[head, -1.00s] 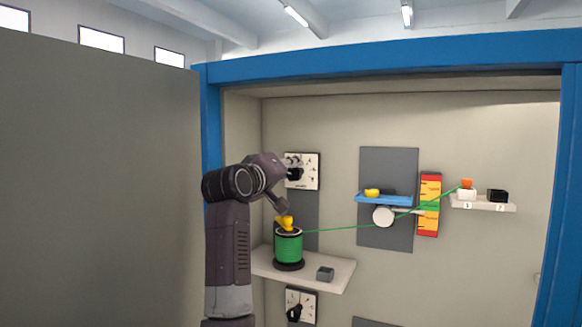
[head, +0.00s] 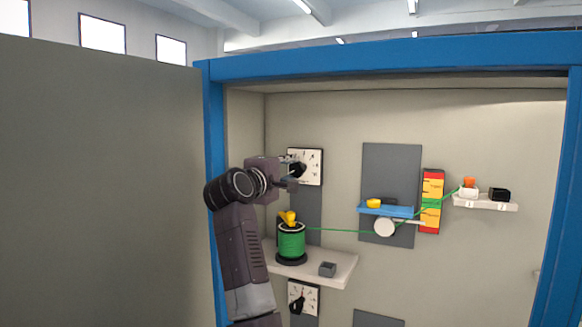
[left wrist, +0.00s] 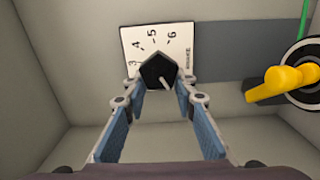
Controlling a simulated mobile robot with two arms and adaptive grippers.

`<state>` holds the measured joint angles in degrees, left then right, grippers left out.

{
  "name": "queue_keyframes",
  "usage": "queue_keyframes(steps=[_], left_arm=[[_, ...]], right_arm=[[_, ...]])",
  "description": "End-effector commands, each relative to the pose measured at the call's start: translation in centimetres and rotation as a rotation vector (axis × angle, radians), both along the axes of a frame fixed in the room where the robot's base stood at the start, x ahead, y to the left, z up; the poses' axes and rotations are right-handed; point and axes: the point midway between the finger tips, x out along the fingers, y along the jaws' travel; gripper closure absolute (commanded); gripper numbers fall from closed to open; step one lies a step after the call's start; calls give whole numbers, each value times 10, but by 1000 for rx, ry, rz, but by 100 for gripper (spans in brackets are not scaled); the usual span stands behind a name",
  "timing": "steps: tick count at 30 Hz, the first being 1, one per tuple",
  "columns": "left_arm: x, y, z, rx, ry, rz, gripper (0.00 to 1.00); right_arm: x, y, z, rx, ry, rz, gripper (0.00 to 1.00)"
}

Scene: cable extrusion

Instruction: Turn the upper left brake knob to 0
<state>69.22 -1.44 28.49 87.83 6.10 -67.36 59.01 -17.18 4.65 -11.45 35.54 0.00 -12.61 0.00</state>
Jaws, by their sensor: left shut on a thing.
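The upper left brake knob (head: 299,170) is black and sits on a white dial plate (head: 314,162) on the cabinet's back wall. My left gripper (head: 290,171) is at this knob in the head view. In the left wrist view the fingers (left wrist: 160,84) are closed on both sides of the black knob (left wrist: 157,69). A white pointer line on the knob points down and right in that view. The dial plate (left wrist: 150,45) shows the digits 3, 4, 5 and 6 there; its 0 mark is not visible. My right gripper is not in view.
A green spool (head: 291,240) with a yellow part on top stands on a shelf (head: 335,268) below. A green cable runs right from it to a white wheel (head: 384,227). A lower dial (head: 303,297) is under the shelf. The blue cabinet frame (head: 211,150) is close left.

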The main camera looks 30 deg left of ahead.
Motion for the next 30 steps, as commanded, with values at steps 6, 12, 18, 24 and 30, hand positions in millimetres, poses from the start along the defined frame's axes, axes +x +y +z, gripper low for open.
queue_keyframes(steps=[6,12,18,24,30], left_arm=[[0,1,-1,-38,-2,1,99],[0,0,-1,-43,-2,1,99],[0,0,-1,-42,-2,1,99],[0,0,-1,-42,-1,1,58],[0,0,-1,-41,-2,0,58]], right_arm=[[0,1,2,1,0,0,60],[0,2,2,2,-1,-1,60],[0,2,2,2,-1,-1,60],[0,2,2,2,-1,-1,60],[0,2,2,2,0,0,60]])
